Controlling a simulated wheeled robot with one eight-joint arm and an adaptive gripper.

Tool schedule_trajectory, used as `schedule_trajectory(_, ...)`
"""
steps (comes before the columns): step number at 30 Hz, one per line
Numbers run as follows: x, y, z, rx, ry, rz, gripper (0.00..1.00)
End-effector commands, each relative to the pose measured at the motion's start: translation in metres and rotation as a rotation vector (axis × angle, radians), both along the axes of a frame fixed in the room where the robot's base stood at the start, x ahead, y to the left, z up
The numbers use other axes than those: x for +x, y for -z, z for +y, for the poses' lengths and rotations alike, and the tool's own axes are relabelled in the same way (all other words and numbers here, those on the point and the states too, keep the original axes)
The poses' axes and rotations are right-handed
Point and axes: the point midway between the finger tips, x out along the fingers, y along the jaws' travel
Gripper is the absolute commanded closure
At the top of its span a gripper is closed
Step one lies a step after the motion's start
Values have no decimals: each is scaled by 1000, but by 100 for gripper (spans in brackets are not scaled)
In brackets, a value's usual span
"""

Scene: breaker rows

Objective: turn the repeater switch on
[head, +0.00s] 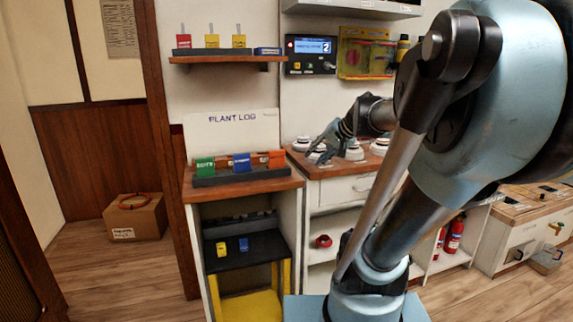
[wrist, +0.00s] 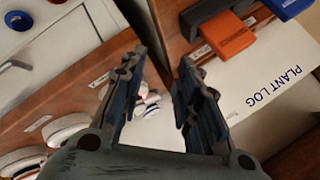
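I cannot pick out a switch labelled repeater in either view; the small labels are not readable. A dark wall unit (head: 312,45) with a lit blue display and small controls hangs above the counter. My gripper (head: 320,148) is over the left end of the wooden counter (head: 310,170), near several round white pieces (head: 355,153). In the wrist view its two fingers (wrist: 158,80) stand apart with nothing held between them. Round white pieces (wrist: 66,128) lie left of the fingers there, and a smaller white piece shows partly hidden behind the left finger.
The PLANT LOG board (head: 230,135) stands behind a rack with green, blue and orange blocks (wrist: 222,40). A shelf (head: 225,60) holds coloured tags. A yellow case (head: 365,55) hangs beside the wall unit. A cardboard box (head: 136,218) is on the left floor. My arm hides much of the right side.

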Motion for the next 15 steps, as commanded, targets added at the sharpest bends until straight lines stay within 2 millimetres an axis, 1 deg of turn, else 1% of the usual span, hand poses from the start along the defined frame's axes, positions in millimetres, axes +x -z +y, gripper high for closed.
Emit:
schedule_trajectory(1,-23,23,-1,-63,-35,32,70)
schedule_trajectory(3,-53,54,-7,-156,-81,82,70)
schedule_trajectory(5,-79,80,-15,-236,-117,124,70)
schedule_trajectory(6,-95,97,-21,-290,-138,154,70)
schedule_trajectory(9,-133,133,-40,-417,-184,222,70)
schedule_trajectory(12,-163,160,-59,-523,-216,280,70)
schedule_trajectory(15,-183,178,-74,-598,-233,322,70)
